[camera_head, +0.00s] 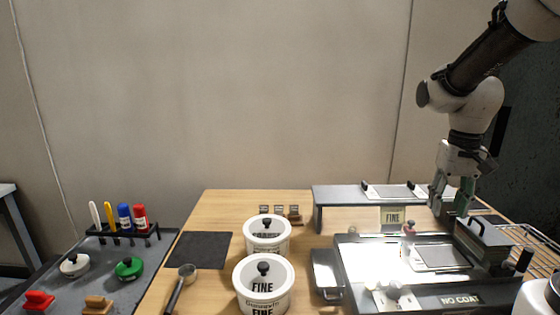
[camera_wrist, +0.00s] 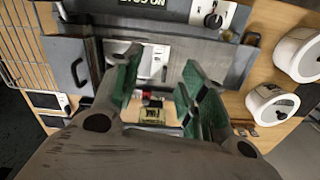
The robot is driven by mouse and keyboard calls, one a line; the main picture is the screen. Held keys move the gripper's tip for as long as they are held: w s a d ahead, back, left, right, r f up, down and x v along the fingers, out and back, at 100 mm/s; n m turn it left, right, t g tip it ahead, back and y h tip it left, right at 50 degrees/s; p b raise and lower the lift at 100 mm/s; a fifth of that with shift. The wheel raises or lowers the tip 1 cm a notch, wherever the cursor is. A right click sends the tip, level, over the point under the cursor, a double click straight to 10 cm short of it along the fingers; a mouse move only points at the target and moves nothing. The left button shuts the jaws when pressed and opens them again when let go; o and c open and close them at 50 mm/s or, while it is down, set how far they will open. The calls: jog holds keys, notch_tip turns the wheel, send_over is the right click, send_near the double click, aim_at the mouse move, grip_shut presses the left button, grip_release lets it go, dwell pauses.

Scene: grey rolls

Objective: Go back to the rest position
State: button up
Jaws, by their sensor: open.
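My gripper (camera_head: 450,205) hangs from my raised arm at the right of the head view, fingers pointing down.
Two white lidded tubs (camera_head: 267,234) (camera_head: 262,287) stand mid-table, with a dark mat (camera_head: 200,250) and a scoop (camera_head: 187,272) to their left. A side table holds markers (camera_head: 125,216) and knobbed pieces (camera_head: 128,268). A wire rack (camera_head: 530,245) is at the right. Space above the tubs is clear.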

jog(key=s+a+r+n+t, duration=0.2)
jog(key=s+r+t, duration=0.2)
jog(key=s, duration=1)
jog(key=shift+r, duration=0.7)
jog(key=shift+a, duration=0.1)
dwell(0.4)
